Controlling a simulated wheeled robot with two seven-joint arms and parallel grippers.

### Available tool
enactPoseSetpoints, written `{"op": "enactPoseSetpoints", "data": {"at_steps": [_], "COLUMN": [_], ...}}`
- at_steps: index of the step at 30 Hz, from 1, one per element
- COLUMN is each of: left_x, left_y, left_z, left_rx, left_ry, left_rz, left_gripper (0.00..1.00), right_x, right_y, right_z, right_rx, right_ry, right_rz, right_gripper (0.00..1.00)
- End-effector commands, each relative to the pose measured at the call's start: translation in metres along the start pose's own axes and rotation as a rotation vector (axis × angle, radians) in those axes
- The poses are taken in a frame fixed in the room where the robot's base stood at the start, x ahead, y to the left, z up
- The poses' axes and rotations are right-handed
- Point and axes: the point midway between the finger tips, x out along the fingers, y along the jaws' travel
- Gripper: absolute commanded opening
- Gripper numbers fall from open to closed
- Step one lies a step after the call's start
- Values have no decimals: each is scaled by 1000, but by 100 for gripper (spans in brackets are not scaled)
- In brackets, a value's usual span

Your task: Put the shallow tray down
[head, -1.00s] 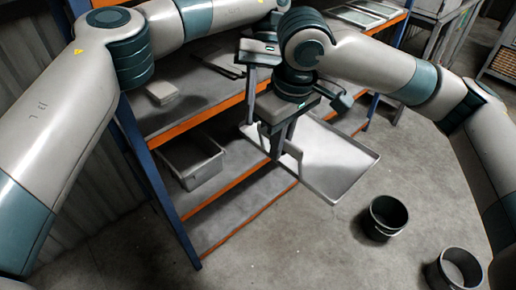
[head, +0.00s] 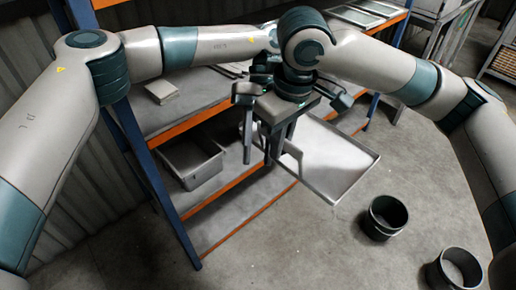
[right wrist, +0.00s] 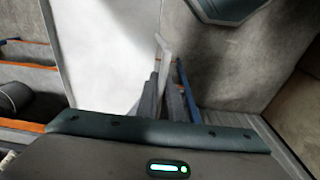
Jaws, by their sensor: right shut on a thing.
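The shallow tray (head: 335,165) is a pale grey metal sheet with a low rim. In the head view it is held out over the floor, right of the shelf rack. My right gripper (head: 278,158) is shut on its left rim. In the right wrist view the tray (right wrist: 105,50) fills the upper left, beside the fingers (right wrist: 165,90). My left gripper (head: 247,155) hangs fingers down just left of the right one. One dark finger shows; the rest is hidden behind my right gripper, so its opening cannot be told.
The blue and orange rack (head: 228,184) has several grey shelves. A grey bin (head: 190,165) sits on a lower shelf and a small flat box (head: 161,92) above. Two dark buckets (head: 385,217) (head: 455,270) stand on the floor. Floor between rack and buckets is clear.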

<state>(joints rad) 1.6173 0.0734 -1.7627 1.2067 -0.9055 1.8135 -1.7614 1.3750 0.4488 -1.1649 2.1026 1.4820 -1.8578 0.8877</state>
Motion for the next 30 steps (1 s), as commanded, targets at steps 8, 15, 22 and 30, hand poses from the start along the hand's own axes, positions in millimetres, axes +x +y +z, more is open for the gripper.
{"op": "enactPoseSetpoints", "data": {"at_steps": [8,15,22,30], "left_x": [0,-1,-1,-1], "left_y": [0,0,0,0], "left_z": [0,0,0,0], "left_rx": [-1,-1,0,1], "left_ry": [0,1,0,0], "left_rz": [-1,0,1,1], "left_gripper": [0,0,0,0], "right_x": [-1,-1,-1,-6], "right_y": [0,1,0,0], "right_z": [0,0,0,0], "right_rx": [1,1,0,0], "right_ry": [1,0,0,1], "right_rz": [2,2,1,1], "right_gripper": [0,22,29,29]}}
